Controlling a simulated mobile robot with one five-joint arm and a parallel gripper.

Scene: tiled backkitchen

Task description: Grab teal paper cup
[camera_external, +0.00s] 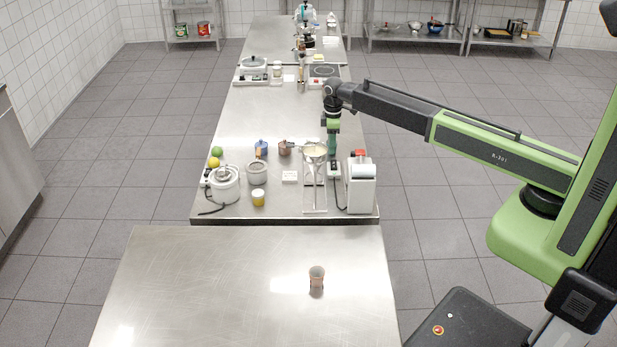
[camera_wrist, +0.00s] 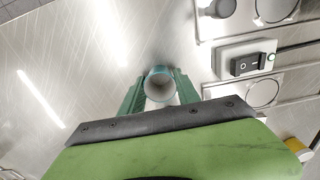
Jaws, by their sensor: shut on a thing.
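The teal paper cup (camera_wrist: 159,88) sits between the two green fingers of my gripper (camera_wrist: 159,80) in the wrist view, its open round mouth facing the camera. The fingers touch its sides and are shut on it. In the external view my gripper (camera_external: 333,140) points down over the right side of the long steel table (camera_external: 240,120). There the cup cannot be told apart from the green fingers. Whether the cup rests on the table or hangs just above it cannot be told.
A funnel on a stand (camera_external: 313,155) and a white boxy device (camera_external: 361,185) stand just in front of my gripper. A copper mug (camera_external: 284,148), a blue item (camera_external: 261,149) and a grey pot (camera_external: 257,172) are to the left. A copper cup (camera_external: 317,275) stands on the nearer table.

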